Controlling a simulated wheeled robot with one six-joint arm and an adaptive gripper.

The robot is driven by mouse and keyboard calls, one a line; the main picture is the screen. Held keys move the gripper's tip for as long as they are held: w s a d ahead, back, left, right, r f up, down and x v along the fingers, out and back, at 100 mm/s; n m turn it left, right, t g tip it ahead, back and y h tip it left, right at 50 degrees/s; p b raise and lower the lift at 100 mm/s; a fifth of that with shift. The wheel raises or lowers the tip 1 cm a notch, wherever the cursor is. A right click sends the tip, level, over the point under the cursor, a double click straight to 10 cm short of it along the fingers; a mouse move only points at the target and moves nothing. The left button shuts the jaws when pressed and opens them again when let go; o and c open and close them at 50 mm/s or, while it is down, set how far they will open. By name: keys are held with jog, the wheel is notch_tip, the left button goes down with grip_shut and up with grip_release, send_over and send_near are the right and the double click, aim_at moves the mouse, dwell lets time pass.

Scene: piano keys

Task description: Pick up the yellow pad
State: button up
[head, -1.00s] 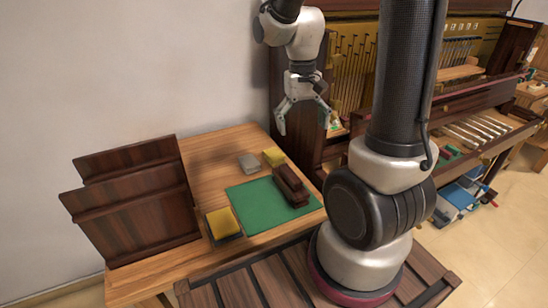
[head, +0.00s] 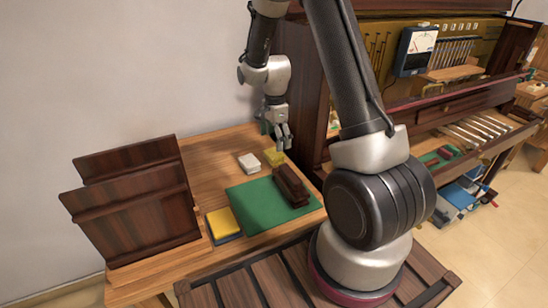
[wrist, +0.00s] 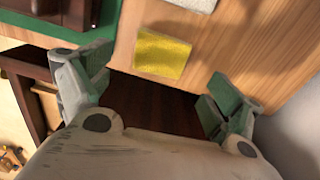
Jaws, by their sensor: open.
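A small yellow pad (head: 274,157) lies on the wooden table, behind the green mat (head: 248,206). In the wrist view the yellow pad (wrist: 163,55) shows flat on the wood, ahead of the gap between the fingers and nearer the left finger. My gripper (head: 282,143) points down above the table's back edge, close to this pad. It is open and empty in the wrist view (wrist: 150,82), with the fingers wide apart. A second, larger yellow pad (head: 222,220) on a dark base lies at the front left of the mat.
A white-grey block (head: 249,162) lies left of the small pad. A dark wooden block (head: 290,187) stands on the mat. Dark wooden panels (head: 133,199) lean at the left. The piano case (head: 308,95) rises right of my gripper. The table's left middle is clear.

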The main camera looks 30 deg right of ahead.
aim_at(275, 153)
notch_tip(275, 153, down, 6)
jog(key=shift+r, duration=0.1)
jog(key=shift+c, duration=0.2)
jog(key=c, duration=0.9)
